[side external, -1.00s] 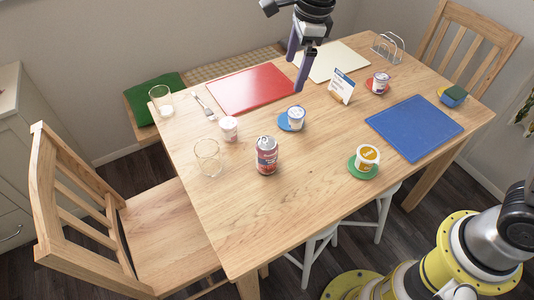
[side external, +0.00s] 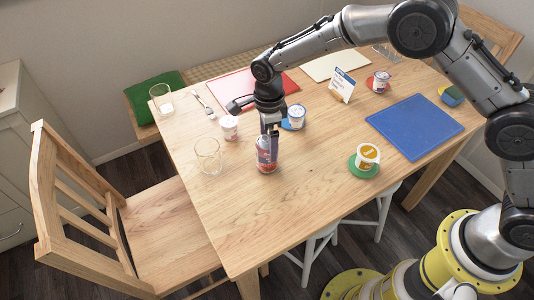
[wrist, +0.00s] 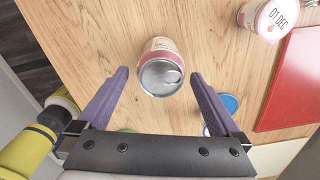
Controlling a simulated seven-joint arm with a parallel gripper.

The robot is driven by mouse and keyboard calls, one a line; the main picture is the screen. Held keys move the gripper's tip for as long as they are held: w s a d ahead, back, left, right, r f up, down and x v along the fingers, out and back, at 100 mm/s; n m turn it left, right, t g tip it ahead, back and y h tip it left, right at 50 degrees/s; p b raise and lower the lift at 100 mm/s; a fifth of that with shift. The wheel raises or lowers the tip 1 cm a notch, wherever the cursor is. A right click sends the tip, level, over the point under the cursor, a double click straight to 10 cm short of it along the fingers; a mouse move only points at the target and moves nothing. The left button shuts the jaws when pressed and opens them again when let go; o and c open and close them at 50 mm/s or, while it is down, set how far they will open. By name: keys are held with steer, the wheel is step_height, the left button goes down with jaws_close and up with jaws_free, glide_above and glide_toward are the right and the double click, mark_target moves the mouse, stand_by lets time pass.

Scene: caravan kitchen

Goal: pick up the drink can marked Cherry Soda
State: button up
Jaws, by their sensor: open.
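A red drink can (side external: 265,161) stands upright on the wooden table in the side external view, partly hidden by my gripper (side external: 269,147). Its label is too small to read. In the wrist view the can (wrist: 161,70) shows its silver top with the pull tab, and a pinkish red band. My gripper (wrist: 159,74) is open, with one purple finger on each side of the can's top. Gaps show between the can and both fingers in the wrist view. The fingers point down at the can in the side external view.
A clear glass (side external: 208,157) and a white pot (side external: 229,127) stand left of the can. A pot on a blue coaster (side external: 283,125) is behind it, and a pot on a green coaster (side external: 357,171) is to the right. The table in front is clear.

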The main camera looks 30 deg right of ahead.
mark_target(264, 165)
steer(key=shift+w+a+f, duration=0.1)
steer(key=shift+f, duration=2.65)
steer(key=shift+r, duration=0.1)
jaws_close()
steer(key=shift+r, duration=0.1)
